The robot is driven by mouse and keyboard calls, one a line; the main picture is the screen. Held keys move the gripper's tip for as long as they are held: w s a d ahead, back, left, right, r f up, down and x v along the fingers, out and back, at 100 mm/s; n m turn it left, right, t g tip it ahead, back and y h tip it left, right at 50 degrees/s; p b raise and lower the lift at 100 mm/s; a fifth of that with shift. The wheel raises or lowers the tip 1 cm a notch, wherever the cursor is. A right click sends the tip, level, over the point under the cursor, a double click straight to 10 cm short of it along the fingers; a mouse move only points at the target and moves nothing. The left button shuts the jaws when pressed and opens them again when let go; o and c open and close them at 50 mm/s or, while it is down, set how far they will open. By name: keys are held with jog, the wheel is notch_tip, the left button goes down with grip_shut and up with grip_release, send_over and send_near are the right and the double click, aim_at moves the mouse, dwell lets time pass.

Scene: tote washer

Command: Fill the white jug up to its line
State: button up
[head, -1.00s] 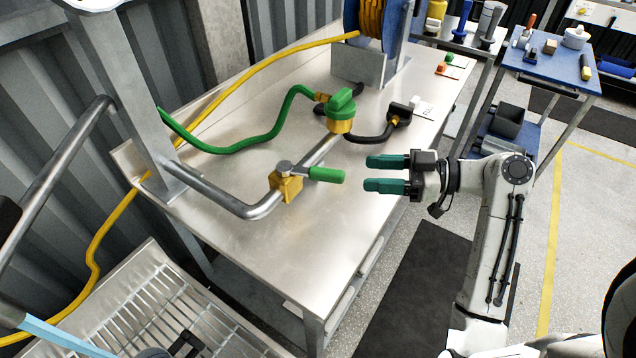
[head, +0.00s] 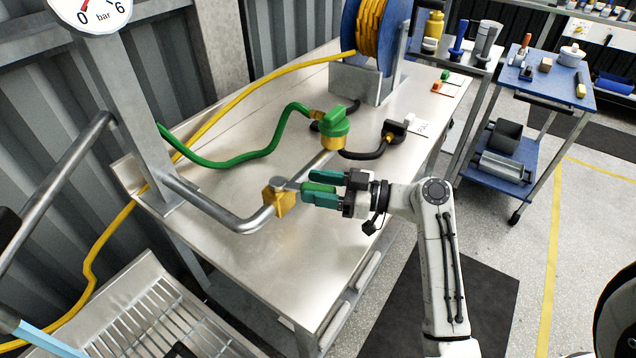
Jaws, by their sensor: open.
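My gripper (head: 322,194) is open at the pipe's valve, its teal fingers on either side of the green lever handle (head: 318,187). Most of the lever is hidden by the fingers, and I cannot tell whether they touch it. The lever belongs to a brass valve (head: 279,202) on the bent steel pipe (head: 235,219). Farther along the pipe is a brass fitting with a green knob (head: 335,121). I cannot make out a white jug for certain; a small white lidded vessel (head: 571,57) stands on the blue cart.
The steel table (head: 215,270) lies under the pipe, its front part bare. A green hose (head: 240,160) and a yellow hose (head: 250,92) cross its back. A hose reel (head: 372,35), a pressure gauge (head: 90,12) and a blue cart (head: 545,80) stand around it. A slatted rack (head: 165,325) is at lower left.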

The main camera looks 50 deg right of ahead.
jog(key=shift+w, duration=0.2)
grip_shut()
dwell(0.4)
